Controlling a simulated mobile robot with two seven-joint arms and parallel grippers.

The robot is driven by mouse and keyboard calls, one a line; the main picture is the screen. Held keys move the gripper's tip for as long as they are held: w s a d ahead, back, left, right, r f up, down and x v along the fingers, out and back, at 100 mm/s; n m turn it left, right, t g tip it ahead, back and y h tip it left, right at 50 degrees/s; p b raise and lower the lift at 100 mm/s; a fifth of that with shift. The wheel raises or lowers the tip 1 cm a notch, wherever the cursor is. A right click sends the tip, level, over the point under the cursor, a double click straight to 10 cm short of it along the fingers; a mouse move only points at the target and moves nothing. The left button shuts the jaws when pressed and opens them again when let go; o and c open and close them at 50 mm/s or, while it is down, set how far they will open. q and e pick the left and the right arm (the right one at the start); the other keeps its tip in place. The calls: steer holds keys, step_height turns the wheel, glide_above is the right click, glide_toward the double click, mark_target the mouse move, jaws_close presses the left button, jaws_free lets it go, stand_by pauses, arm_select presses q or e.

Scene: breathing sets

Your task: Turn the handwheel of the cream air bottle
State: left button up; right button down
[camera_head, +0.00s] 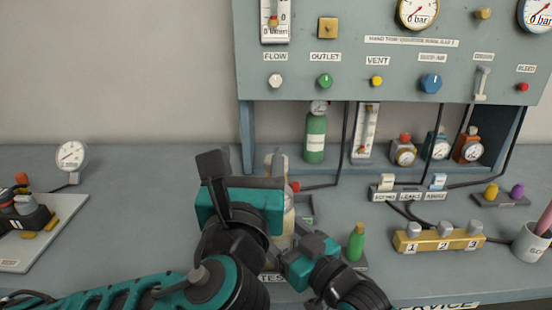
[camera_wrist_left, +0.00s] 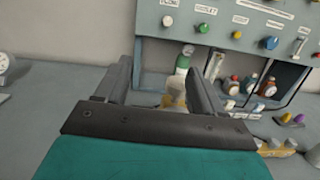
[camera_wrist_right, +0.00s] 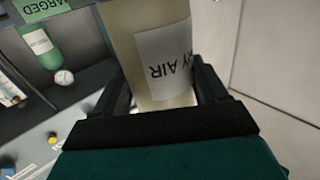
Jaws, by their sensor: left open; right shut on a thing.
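The cream air bottle (camera_head: 288,222) stands upright on the bench, partly hidden behind my arms in the head view. My right gripper (camera_head: 287,240) is shut around its body; the right wrist view shows the cream bottle (camera_wrist_right: 128,48) with a white label reading "AIR" between the fingers. My left gripper (camera_head: 243,168) is open beside the bottle's upper part. In the left wrist view the bottle's cream top (camera_wrist_left: 175,92) shows beyond and between the spread fingers. The handwheel cannot be made out clearly.
A grey panel (camera_head: 350,85) with knobs and gauges overhangs the back. A green bottle (camera_head: 315,140) stands beneath it. A small green bottle (camera_head: 356,242) is right of my right gripper. A yellow manifold block (camera_head: 438,238) lies further right.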

arm_select(q)
steer(key=s+f+m+g+h, duration=0.2)
steer(key=s+f+m+h, duration=0.1)
steer(key=s+h, duration=0.25)
steer(key=shift+y, duration=0.25)
steer(key=x, duration=1.1)
steer(key=shift+d+r, duration=0.15)
steer(key=shift+c, duration=0.5)
steer(key=c, duration=0.9)
steer(key=shift+n+y, duration=0.3)
steer(key=shift+y, duration=0.2)
